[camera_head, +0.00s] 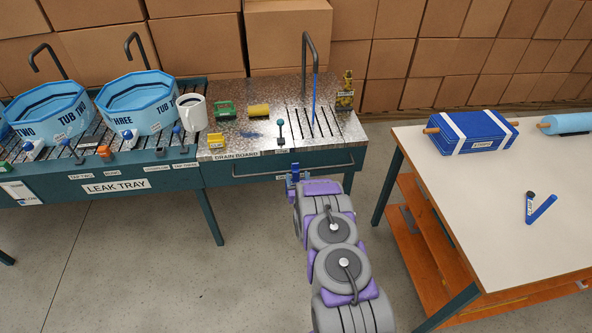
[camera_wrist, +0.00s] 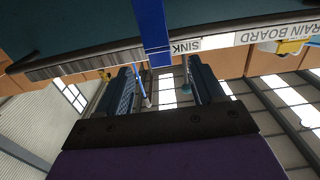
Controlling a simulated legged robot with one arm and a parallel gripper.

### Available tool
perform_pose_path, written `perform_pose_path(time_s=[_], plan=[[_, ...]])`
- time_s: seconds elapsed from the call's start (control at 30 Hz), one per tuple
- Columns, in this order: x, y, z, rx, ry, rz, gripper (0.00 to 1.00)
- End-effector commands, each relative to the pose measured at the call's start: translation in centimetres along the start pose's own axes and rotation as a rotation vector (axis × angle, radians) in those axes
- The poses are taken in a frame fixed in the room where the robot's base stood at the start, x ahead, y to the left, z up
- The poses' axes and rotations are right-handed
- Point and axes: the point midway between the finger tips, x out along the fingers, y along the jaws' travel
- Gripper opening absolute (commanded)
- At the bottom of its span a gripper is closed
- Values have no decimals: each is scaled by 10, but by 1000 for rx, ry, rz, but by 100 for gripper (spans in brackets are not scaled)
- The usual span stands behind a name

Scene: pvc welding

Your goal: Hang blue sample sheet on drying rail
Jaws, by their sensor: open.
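A narrow blue strip, which looks like the blue sample sheet (camera_wrist: 152,25), lies across the rail in the wrist view, in front of my fingertips. In the head view my gripper (camera_head: 294,178) is at the rail, by a small blue patch. I cannot tell whether a finger touches the strip.
Blue tubs stand left on the leak tray. A white table (camera_head: 465,220) with a blue roll stands right. Floor between is clear.

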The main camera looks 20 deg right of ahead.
Motion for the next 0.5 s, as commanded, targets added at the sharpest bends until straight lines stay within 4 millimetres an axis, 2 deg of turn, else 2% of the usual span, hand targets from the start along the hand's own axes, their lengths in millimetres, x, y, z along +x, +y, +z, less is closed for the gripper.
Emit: perform_pose_path(time_s=[0.3,0.5], plan=[[-56,1,0,0,-6,2,68],[-82,1,1,0,-5,1,68]])
